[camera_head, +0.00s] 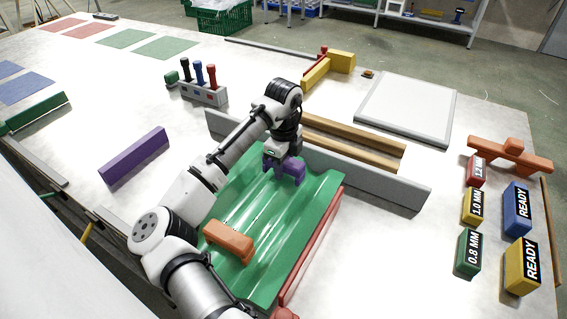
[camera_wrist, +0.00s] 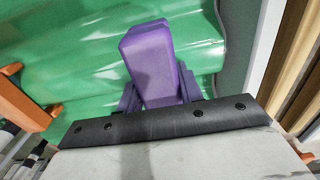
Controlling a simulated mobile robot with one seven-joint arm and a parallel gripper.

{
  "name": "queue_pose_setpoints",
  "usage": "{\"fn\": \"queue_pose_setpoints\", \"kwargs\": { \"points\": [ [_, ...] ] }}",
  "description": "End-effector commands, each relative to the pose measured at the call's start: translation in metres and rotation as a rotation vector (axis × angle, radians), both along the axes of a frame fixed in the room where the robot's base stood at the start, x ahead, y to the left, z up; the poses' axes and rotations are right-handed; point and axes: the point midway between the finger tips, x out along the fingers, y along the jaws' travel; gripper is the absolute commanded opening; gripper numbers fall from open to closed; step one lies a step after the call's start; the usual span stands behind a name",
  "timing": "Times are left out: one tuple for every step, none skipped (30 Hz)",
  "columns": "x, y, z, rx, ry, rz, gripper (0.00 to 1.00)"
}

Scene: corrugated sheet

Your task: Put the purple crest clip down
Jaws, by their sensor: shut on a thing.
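The purple crest clip (camera_wrist: 150,58) is held between the fingers of my gripper (camera_wrist: 155,95) in the wrist view. In the head view the purple clip (camera_head: 296,172) and my gripper (camera_head: 284,164) are over the far end of the green corrugated sheet (camera_head: 262,205). My gripper is shut on the clip. Whether the clip touches the sheet, I cannot tell. An orange clip (camera_head: 229,241) sits across the near part of the sheet, and part of it shows at the left of the wrist view (camera_wrist: 22,100).
A grey rail (camera_head: 375,183) runs behind the sheet, with wooden strips (camera_head: 350,140) beyond it. A red strip (camera_head: 312,245) lies along the sheet's right edge. A long purple block (camera_head: 134,156) lies to the left. Labelled blocks (camera_head: 470,252) stand at the right. The table between is clear.

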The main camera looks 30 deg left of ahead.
Motion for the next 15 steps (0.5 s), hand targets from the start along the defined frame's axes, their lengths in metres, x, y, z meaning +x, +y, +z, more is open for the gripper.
{"fn": "queue_pose_setpoints", "kwargs": {
  "points": [
    [-0.0001,0.0001,-0.0011,0.0,-0.001,0.0,0.11],
    [-0.0001,0.0001,-0.0013,0.001,-0.001,0.0,0.11],
    [0.0,0.0001,-0.0011,0.001,-0.001,0.0,0.11],
    [0.0,0.0001,-0.0011,0.001,-0.001,0.0,0.11],
    [0.0,0.0001,-0.001,0.001,-0.001,0.0,0.11],
    [0.0,0.0001,-0.001,0.001,-0.001,0.0,0.11],
    [0.0,0.0001,-0.0013,0.001,-0.001,0.0,0.11],
    [0.0001,0.0,-0.0019,0.0,-0.001,0.0,0.11],
    [0.0001,-0.0001,-0.0033,0.0,-0.001,0.0,0.11],
    [0.0001,-0.0002,-0.0044,0.0,-0.001,0.0,0.11],
    [0.0001,-0.0002,-0.0054,-0.001,-0.001,0.0,0.11],
    [0.0001,-0.0002,-0.0068,0.0,-0.001,0.0,0.11],
    [0.0001,-0.0001,-0.0079,0.0,0.0,0.0,0.11],
    [0.0001,-0.0002,-0.0091,0.0,0.0,0.0,0.11],
    [0.0,-0.0003,-0.0107,-0.001,0.001,0.0,0.11]
  ]
}}
